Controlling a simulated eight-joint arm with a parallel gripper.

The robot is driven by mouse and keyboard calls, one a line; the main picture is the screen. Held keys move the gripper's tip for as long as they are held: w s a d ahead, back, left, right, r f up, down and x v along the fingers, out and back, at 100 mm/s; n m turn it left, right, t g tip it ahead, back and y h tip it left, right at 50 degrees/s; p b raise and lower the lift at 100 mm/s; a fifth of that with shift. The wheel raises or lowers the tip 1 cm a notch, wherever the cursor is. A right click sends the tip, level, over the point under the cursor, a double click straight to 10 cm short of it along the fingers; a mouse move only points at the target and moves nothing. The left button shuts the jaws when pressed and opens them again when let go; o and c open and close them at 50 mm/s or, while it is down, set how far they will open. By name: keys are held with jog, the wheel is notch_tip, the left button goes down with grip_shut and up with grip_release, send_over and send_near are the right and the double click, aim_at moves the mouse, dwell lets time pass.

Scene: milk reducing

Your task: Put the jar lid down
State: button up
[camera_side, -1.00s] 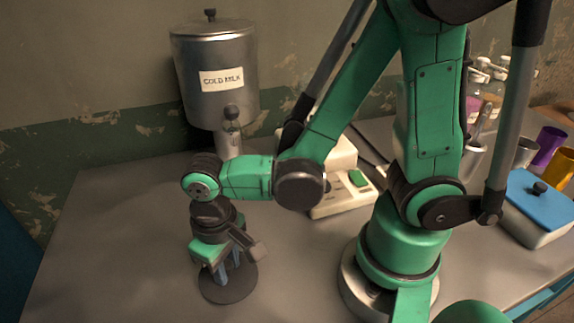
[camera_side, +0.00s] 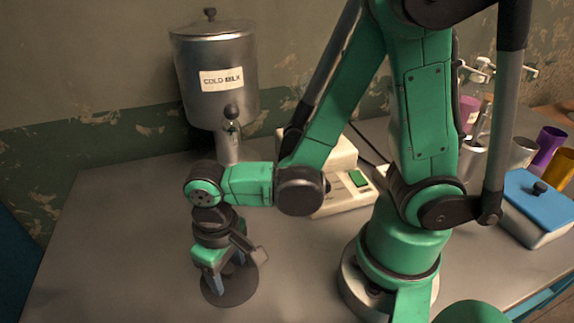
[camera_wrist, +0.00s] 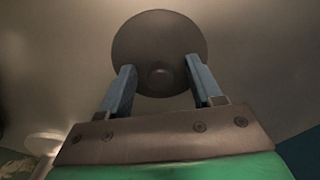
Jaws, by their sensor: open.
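The jar lid is a dark round disc with a small knob at its centre. In the side view the lid (camera_side: 232,295) looks flat on the grey table at the lower left, partly hidden by my gripper (camera_side: 228,274). In the wrist view the lid (camera_wrist: 160,25) lies below and between the blue fingers of my gripper (camera_wrist: 159,68). The fingers are open, one on each side of the knob (camera_wrist: 160,78), with a gap on both sides. The gripper points down over the lid.
A metal COLD MILK tank (camera_side: 215,75) with a tap stands behind my gripper. A cream device (camera_side: 345,190) sits right of it. A blue-lidded box (camera_side: 540,205) and coloured cups (camera_side: 548,145) are at the right. The table's left side is clear.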

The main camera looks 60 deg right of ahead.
aim_at(228, 266)
notch_tip(228, 266, up, 12)
jog(key=w+d+t, duration=0.4)
jog(key=d+t, duration=0.3)
jog(key=d, duration=0.3)
jog(key=shift+d+r, duration=0.15)
dwell(1.2)
